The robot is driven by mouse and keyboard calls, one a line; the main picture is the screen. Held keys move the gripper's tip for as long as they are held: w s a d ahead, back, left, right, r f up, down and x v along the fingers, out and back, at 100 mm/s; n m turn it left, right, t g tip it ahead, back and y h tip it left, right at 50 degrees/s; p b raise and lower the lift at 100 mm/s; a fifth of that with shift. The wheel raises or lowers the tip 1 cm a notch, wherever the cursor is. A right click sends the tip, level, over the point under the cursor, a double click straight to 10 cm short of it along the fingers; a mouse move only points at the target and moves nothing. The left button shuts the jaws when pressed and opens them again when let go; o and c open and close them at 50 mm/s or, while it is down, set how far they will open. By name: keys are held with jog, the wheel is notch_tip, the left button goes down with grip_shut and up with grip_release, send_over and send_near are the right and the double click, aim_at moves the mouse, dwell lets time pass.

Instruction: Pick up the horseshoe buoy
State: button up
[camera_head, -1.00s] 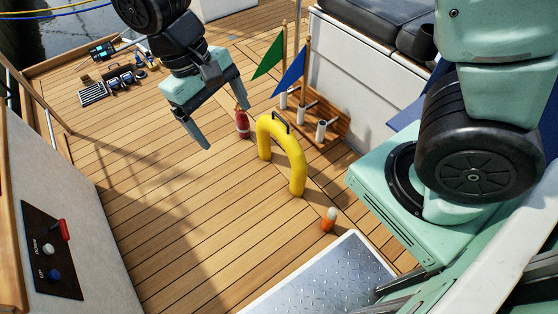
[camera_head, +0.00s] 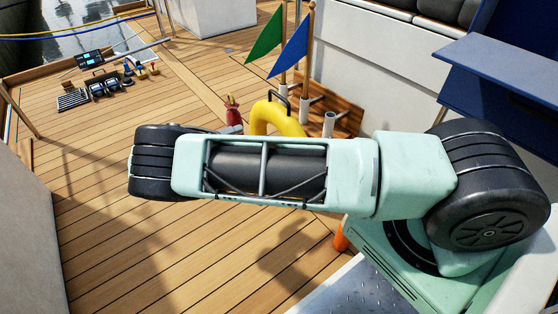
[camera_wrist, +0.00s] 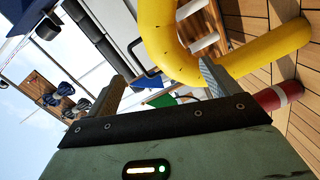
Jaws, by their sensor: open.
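The yellow horseshoe buoy (camera_head: 278,117) stands on the wooden deck in the head view. Its arched top with a dark handle (camera_head: 280,97) shows, but its lower part is hidden behind my arm. In the wrist view the buoy (camera_wrist: 240,62) fills the upper right, just beyond my gripper's fingertips, and its dark handle (camera_wrist: 142,60) shows near its left side. My gripper (camera_wrist: 160,82) is open, with nothing seen between its fingers. The right finger appears close to the buoy; whether it touches is unclear. The gripper is hidden in the head view.
A green flag (camera_head: 266,45) and a blue flag (camera_head: 292,50) stand in a wooden holder behind the buoy. A red extinguisher-like object (camera_head: 233,112) is left of it. An orange object (camera_head: 340,237) is partly hidden near my base.

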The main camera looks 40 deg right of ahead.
jog(key=f, duration=0.2)
jog(key=b, duration=0.4)
send_near(274, 123)
jog(key=shift+t+h, duration=0.4)
jog(key=d, duration=0.1)
jog(key=d+f, duration=0.1)
jog(key=d, duration=0.2)
jog(key=shift+s+d+f, duration=0.15)
jog(key=shift+s+d, duration=0.15)
jog(key=shift+s, duration=0.05)
jog(key=d+b, duration=0.2)
jog(key=d, duration=0.1)
jog(key=d+b, duration=0.2)
jog(key=shift+w+d, duration=0.25)
jog(key=shift+d, duration=0.15)
jog(key=shift+d+r, duration=0.25)
jog(key=shift+c, duration=0.3)
jog(key=shift+r, duration=0.1)
jog(key=c, duration=1.8)
